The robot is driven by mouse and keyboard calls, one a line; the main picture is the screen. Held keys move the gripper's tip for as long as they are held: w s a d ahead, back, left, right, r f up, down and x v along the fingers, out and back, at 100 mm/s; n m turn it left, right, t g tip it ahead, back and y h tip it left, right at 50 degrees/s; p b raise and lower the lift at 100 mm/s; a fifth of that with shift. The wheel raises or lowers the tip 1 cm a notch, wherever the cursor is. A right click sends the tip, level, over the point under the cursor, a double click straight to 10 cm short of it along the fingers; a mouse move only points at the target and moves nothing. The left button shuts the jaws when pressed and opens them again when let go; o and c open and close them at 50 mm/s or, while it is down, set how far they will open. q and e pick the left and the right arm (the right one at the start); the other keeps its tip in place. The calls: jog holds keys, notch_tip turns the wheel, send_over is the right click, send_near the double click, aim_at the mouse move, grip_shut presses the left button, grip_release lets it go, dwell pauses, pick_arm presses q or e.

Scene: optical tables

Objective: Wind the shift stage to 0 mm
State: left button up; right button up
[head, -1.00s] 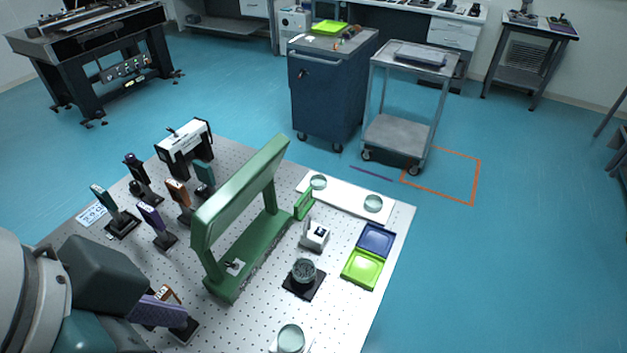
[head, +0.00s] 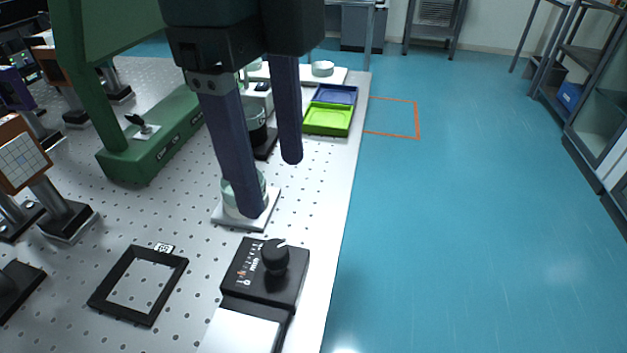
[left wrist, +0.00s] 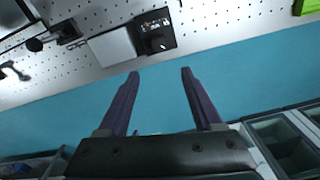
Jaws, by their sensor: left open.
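The shift stage (head: 265,275) is a black block with a white scale and a black knob (head: 275,256) on top, joined to a white plate, near the table's right edge. It also shows at the top of the left wrist view (left wrist: 155,32), with its knob facing the camera. My left gripper (head: 272,188) is open and empty, with two dark purple fingers pointing down, above and behind the stage in the head view. The fingers hide part of a glass-topped round piece behind them. The scale's reading is too small to tell. My right gripper is not in view.
A black square frame (head: 138,284) lies left of the stage. A green stand (head: 150,140) and upright optics mounts stand farther left. A green tray (head: 327,119) and a blue tray (head: 336,94) lie near the right edge. Beyond that edge is open floor.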

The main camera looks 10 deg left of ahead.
aim_at(275, 248)
pick_arm(q)
jog(key=shift+m+y, duration=0.3)
jog(key=f+b, duration=0.1)
jog(key=f, duration=0.6)
jog(key=a+f+b, duration=0.1)
jog(key=f, duration=0.3)
jog(key=shift+w+f+b, duration=0.1)
jog(key=shift+w+b, duration=0.05)
jog(key=shift+b, duration=0.15)
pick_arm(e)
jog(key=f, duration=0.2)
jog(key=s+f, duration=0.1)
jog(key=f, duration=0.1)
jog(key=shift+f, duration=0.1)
pick_arm(q)
grip_shut()
